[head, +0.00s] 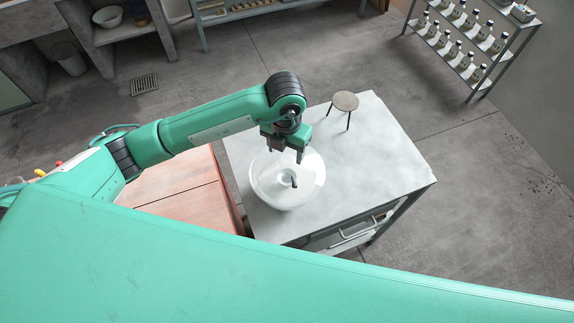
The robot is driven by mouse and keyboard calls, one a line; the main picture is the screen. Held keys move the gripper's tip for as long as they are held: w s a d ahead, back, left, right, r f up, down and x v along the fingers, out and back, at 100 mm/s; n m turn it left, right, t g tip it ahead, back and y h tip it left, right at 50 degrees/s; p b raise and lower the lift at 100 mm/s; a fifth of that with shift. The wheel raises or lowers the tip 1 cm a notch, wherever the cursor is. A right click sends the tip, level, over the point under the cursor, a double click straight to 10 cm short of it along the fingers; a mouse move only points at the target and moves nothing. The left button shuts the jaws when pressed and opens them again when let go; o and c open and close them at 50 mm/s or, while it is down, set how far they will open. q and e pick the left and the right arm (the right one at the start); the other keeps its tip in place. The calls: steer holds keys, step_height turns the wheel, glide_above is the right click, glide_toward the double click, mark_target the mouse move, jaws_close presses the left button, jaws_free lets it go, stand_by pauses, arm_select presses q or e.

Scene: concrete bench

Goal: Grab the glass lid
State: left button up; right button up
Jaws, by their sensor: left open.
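A pale round lid (305,176) with a raised centre and a small dark knob lies on the grey bench top (385,165). Its glass looks whitish, and I cannot tell whether a dish is under it. My left gripper (288,152) hangs over the lid's far part, pointing down, with its fingers open. It appears empty and apart from the dark knob. The gripper covers part of the lid's far rim. My right gripper is not in view.
A small round-topped stool (345,101) with thin legs appears at the bench's far edge. A reddish wooden surface (180,185) adjoins the left side. The bench top right of the lid is clear. A bottle rack (470,40) stands far right.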

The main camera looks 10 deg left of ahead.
mark_target(287, 157)
arm_select(q)
step_height(287, 157, down, 3)
steer(key=shift+d+p, duration=0.1)
steer(key=shift+p, duration=0.8)
steer(key=shift+w+f, duration=0.1)
steer(key=shift+f, duration=0.4)
steer(key=shift+r, duration=0.1)
jaws_close()
